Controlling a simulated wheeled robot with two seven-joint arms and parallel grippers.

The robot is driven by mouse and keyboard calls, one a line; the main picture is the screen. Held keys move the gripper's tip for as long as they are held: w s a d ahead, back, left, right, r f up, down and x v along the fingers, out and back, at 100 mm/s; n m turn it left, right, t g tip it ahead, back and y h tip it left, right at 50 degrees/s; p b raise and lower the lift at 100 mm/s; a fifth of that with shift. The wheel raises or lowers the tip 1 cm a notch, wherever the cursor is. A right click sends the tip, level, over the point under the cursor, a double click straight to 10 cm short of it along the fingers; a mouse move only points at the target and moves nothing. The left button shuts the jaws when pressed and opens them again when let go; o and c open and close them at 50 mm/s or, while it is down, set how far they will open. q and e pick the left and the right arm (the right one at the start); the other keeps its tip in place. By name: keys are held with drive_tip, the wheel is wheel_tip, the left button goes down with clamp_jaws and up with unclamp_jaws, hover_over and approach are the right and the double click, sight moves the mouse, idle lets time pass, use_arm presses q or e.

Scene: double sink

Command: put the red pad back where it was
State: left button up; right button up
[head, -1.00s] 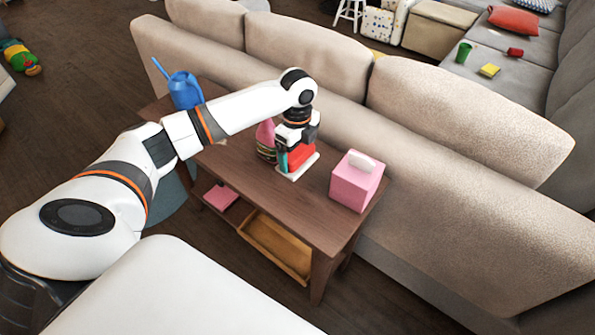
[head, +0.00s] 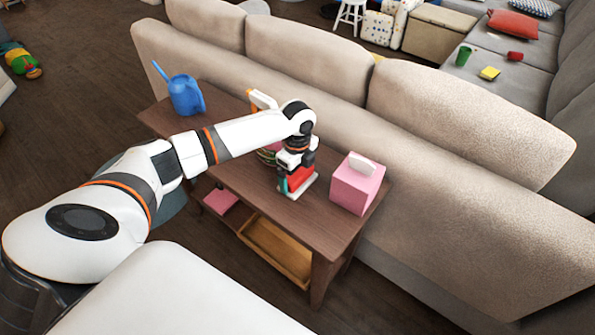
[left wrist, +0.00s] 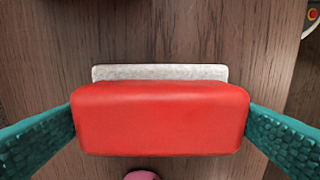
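The red pad (head: 302,176), with a white flat piece (head: 300,190) at its base, is at the wooden table top (head: 225,160) in the head view. My left gripper (head: 296,178) reaches down over it. In the left wrist view, the red pad (left wrist: 160,118) fills the space between the two teal fingers, which touch its left and right ends. The white piece (left wrist: 160,72) shows along the pad's far side. I cannot tell whether the pad rests on the table or hangs just above it. My right gripper is not in view.
A pink tissue box (head: 357,184) stands right of the pad. A spray bottle (head: 266,155) is behind my arm, partly hidden. A blue watering can (head: 186,95) is at the far left end. A sofa (head: 400,150) runs along the table's back. A wooden tray (head: 275,252) sits on the lower shelf.

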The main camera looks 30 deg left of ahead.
use_arm(q)
wheel_tip(320, 180, up, 12)
drive_tip(key=p, duration=0.1)
drive_tip(key=shift+r, duration=0.15)
idle(0.4)
idle(0.5)
